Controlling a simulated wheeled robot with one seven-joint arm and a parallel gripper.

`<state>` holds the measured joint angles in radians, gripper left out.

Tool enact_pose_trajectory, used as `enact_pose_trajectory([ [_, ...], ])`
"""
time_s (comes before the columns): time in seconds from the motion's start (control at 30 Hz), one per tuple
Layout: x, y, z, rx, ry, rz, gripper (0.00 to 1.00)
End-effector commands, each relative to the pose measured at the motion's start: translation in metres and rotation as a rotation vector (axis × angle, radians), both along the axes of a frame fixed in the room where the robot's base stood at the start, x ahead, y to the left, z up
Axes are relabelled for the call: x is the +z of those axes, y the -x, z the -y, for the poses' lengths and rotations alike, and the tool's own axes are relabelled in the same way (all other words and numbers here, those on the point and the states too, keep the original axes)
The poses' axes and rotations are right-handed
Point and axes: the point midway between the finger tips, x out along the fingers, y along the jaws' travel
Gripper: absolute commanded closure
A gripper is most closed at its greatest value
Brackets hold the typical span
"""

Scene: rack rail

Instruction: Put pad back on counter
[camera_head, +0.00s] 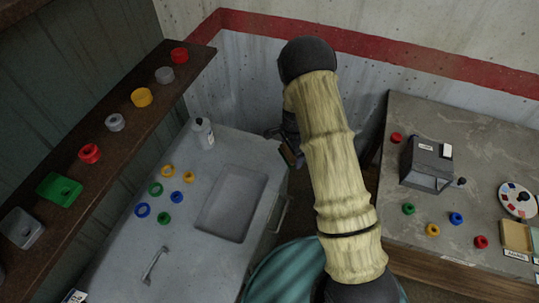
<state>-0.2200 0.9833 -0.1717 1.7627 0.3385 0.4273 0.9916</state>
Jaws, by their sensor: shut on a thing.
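My gripper (287,145) shows as a small dark shape beyond my arm, at the right edge of the grey counter (225,147) with the recessed basin. It is shut on a small brown and dark block, which looks like the pad (288,155), held tilted near the counter's back right corner. My arm hides part of the gripper. I cannot tell whether the pad touches the counter. A second counter (430,120) with a mottled grey top stands at the right.
A white bottle (202,133) and several coloured rings stand left of the basin (232,204). A shelf (120,124) with small containers runs along the left. The right counter holds a dark box with a crank (427,166), coloured rings, a round palette (517,201) and a tan block (516,236).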

Motion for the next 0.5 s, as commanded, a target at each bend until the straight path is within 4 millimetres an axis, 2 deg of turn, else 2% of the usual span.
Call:
enact_pose_trajectory([
  [0.5,0.026,-0.034,-0.043,-0.705,-0.001,0.006,0.43],
])
